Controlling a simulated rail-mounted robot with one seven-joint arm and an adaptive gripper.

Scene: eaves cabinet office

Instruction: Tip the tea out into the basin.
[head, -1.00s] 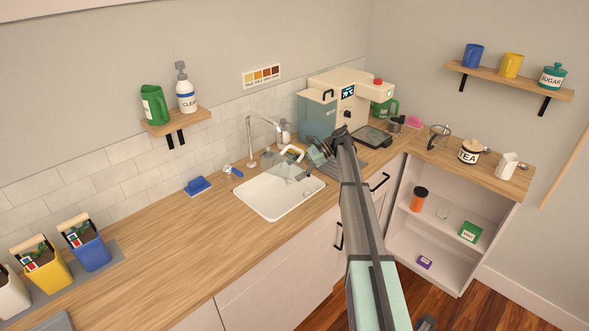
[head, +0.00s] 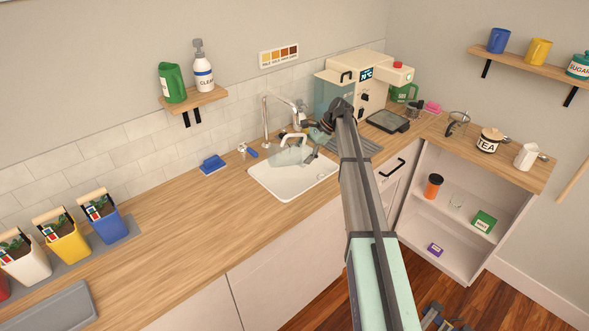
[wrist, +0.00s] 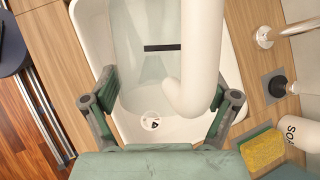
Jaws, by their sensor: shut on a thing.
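A clear jug (head: 288,156) with a thick white handle (head: 293,138) is over the white basin (head: 262,187) in the head view. The wrist view shows the white handle (wrist: 196,50) between my fingers and a black band (wrist: 162,47) on the see-through body. My gripper (wrist: 168,110) is shut on the handle; in the head view my gripper (head: 316,140) is at the basin's back right, partly hidden by my arm. The basin's wall (wrist: 92,25) and drain (wrist: 150,121) show in the wrist view. I see no tea clearly, and the jug's tilt is unclear.
The tap (head: 265,120) rises behind the basin. A soap bottle (wrist: 300,130) and a yellow-green sponge (wrist: 262,150) lie close on the right in the wrist view. A boxy machine (head: 365,85) stands to the right.

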